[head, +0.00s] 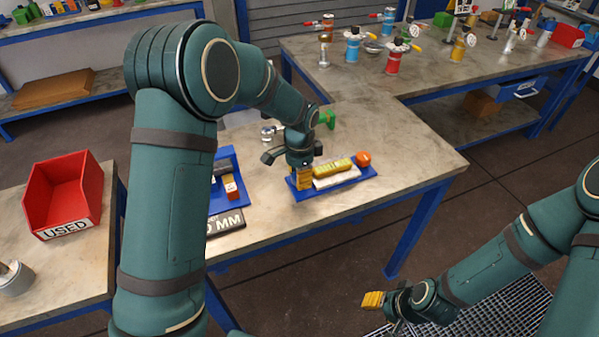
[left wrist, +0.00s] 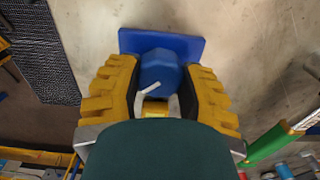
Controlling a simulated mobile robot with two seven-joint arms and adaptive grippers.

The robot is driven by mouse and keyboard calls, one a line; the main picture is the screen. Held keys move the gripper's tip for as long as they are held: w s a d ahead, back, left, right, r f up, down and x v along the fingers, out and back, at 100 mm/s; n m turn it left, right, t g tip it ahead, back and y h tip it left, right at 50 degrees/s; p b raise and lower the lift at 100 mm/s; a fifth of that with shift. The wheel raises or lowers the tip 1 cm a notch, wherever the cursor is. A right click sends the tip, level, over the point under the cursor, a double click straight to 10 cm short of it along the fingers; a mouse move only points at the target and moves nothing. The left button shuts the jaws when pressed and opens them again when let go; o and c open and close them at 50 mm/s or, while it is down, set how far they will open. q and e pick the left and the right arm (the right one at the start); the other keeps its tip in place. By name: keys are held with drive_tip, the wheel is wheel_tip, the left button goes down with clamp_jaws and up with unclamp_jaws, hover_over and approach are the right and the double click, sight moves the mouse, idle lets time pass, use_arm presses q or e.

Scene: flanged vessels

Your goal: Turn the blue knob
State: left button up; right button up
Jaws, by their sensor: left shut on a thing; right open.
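The blue knob (left wrist: 160,70) shows in the left wrist view, with a short white mark or stick on it, in front of a flat blue plate (left wrist: 135,40). My left gripper (left wrist: 161,88) has its two yellow ribbed fingers on either side of the knob and is shut on it. In the head view my left gripper (head: 304,180) points down at the left end of a blue base (head: 340,186) on the table, and the knob is hidden behind its fingers. My right gripper (head: 373,299) is open and empty, low in front of the table.
On the blue base are a yellow block (head: 334,168), a white block (head: 337,178) and an orange knob (head: 363,158). A blue tray (head: 229,194) lies to the left. A red bin (head: 66,195) stands far left. Several flanged vessels stand on the back table. The table's right part is clear.

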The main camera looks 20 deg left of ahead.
use_arm(q)
drive_tip(key=n+p, duration=0.1)
drive_tip(key=n, duration=0.4)
drive_tip(key=shift+s+n+p, duration=0.1)
drive_tip(key=shift+n+p, duration=0.3)
drive_tip(key=shift+n, duration=1)
drive_tip(key=shift+f+n, duration=0.1)
drive_tip(key=shift+n, duration=0.2)
drive_tip(key=o, duration=1.3)
drive_tip(key=shift+c, duration=0.2)
wheel_tip(320, 180, up, 12)
